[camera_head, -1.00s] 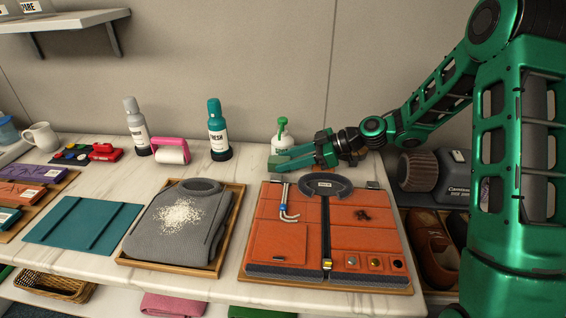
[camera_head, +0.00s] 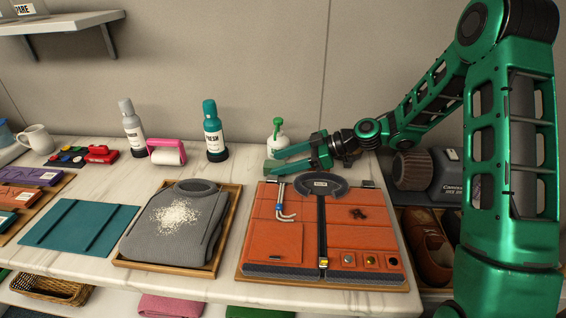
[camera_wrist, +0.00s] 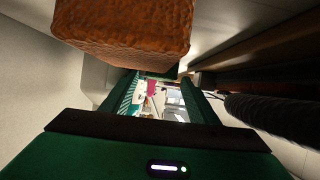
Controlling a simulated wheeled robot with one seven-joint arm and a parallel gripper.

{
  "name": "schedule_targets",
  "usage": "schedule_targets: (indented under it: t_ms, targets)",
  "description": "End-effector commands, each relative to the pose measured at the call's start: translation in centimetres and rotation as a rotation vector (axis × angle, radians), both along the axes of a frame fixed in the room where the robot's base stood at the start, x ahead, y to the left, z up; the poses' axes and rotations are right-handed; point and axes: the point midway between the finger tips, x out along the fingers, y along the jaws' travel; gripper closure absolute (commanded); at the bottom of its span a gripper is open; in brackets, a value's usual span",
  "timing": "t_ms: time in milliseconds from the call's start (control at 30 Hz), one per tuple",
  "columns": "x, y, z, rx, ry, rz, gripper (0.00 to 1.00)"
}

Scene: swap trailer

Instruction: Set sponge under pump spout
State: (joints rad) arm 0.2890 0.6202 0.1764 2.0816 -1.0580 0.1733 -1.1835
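The pump bottle (camera_head: 277,142), white with a green pump head, stands at the back of the table by the wall. My gripper (camera_head: 290,155) is just in front of it, low over the table and pointing left, its two green fingers apart. The wrist view also shows the fingers (camera_wrist: 160,100) apart, with the background between them. A rough orange-brown block (camera_wrist: 130,25), sponge-like in texture, fills the top of the wrist view. I see no clear grip on it. In the head view the sponge cannot be told apart from the fingertips, and its place under the spout is unclear.
An orange garment on a board (camera_head: 280,240) lies in front of my gripper. Left are a grey sweater on a tray (camera_head: 229,222), a teal bottle (camera_head: 212,130), a pink-handled roller (camera_head: 167,152) and a teal mat (camera_head: 78,224). A brown brush (camera_head: 413,170) is right.

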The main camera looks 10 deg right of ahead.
Motion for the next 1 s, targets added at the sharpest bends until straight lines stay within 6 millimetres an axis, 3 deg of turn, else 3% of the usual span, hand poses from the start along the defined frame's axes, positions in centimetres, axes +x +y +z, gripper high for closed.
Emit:
schedule_targets:
  t_ms: [33,267,400,800,1000]
  targets:
    - [-0.5,-0.2,-1.5,-0.018,0.021,0.003,0.46]
    - [-0.6,-0.1,-1.3,-0.018,0.021,0.005,0.46]
    - [-0.6,-0.1,-0.2,-0.02,0.019,0.005,0.46]
    - [-1.6,-7.1,3.7,-0.014,0.014,-0.003,0.46]
    - [-2.1,-9.6,5.0,-0.013,0.011,-0.001,0.46]
